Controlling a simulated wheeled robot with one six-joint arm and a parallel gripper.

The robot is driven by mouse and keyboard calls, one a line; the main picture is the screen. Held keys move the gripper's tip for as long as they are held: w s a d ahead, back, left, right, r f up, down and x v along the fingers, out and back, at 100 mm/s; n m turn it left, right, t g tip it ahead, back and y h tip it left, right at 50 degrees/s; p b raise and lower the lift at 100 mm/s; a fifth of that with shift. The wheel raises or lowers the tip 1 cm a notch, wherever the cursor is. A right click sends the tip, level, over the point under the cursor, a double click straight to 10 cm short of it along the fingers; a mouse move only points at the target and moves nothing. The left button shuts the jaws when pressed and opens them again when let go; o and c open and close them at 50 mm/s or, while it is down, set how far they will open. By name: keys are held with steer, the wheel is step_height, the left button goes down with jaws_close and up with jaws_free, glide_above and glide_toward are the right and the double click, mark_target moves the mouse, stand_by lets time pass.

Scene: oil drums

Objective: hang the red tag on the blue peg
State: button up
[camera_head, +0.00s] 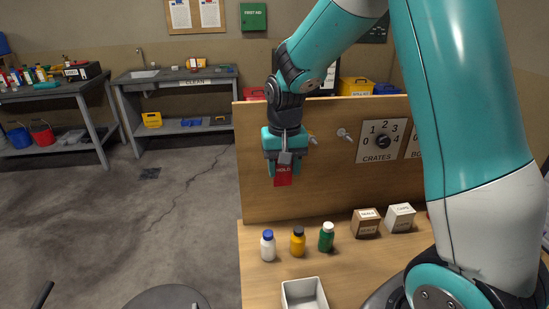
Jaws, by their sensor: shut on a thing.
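My gripper (285,164) points down in front of the upright wooden board (260,200), left of its middle. A grey piece, perhaps the tag's clip, shows above the red part. A pale grey peg (345,134) is further right. I see no blue peg; my gripper and arm cover parts of the board.
White, amber and green bottles (297,242) stand on the bench below the board. A white tray (304,293) lies in front of them. Two small boxes (366,222) stand to the right. A dial panel (381,141) is on the board. My arm blocks the right side.

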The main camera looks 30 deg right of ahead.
steer(key=w+d+p, duration=0.1)
steer(key=w+d, duration=0.2)
steer(key=w, duration=0.5)
steer(key=shift+d+f, duration=0.25)
steer(key=shift+f, duration=0.2)
stand_by(0.3)
stand_by(0.6)
steer(key=o, duration=1)
steer(key=shift+c, duration=0.2)
